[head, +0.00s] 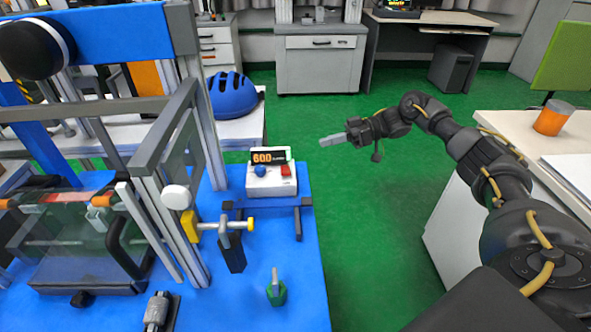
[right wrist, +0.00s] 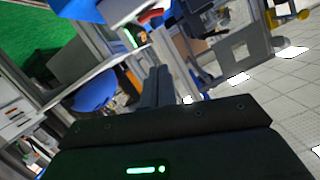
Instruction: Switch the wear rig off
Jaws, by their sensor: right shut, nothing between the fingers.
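The wear rig's control box (head: 271,186) is white and stands on the blue bench at its right side. Its dark display (head: 268,156) shows 600 in orange digits. A blue knob (head: 260,171) and a red switch (head: 286,170) sit on its top; I cannot tell the switch's position. My right gripper (head: 323,142) is shut and empty, in the air to the right of the box and apart from it. Its closed fingers also show in the right wrist view (right wrist: 156,85). My left gripper is not in view.
A grey frame with clear panels (head: 182,150) stands left of the box. A yellow-and-grey clamp (head: 222,226) and a green object with an upright pin (head: 276,292) are nearer on the blue bench. A blue helmet (head: 233,95) lies behind. Green floor is open beyond my right gripper.

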